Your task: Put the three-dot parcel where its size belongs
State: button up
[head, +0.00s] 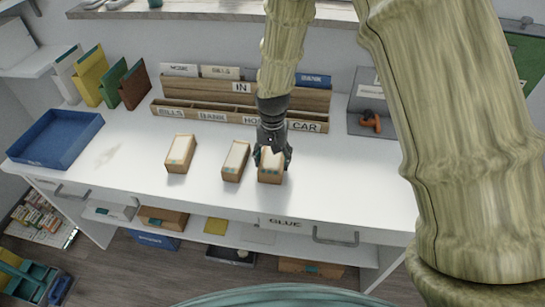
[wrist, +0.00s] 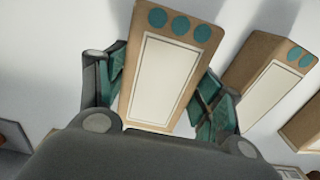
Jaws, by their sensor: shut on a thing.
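The three-dot parcel (head: 270,177) is a tan box with a cream top panel, the rightmost of three parcels on the white desk in the head view. In the wrist view the parcel (wrist: 165,85) shows three teal dots at its far end. My gripper (head: 272,157) is over it from above, its fingers closed on both long sides; the wrist view shows the gripper (wrist: 163,92) with one finger on each side. The parcel looks upright, at or very near the desktop; I cannot tell whether it touches. A two-dot parcel (wrist: 268,88) stands beside it, apart.
The middle parcel (head: 235,161) and left parcel (head: 180,154) stand left of my gripper. A labelled wooden organizer (head: 240,115) is close behind. A blue tray (head: 55,140) is at the desk's left. Under the desk, a shelf (head: 215,238) holds several boxes. The desktop's right part is clear.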

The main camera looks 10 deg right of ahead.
jog(key=o, duration=1.2)
jog(key=shift+o, duration=0.3)
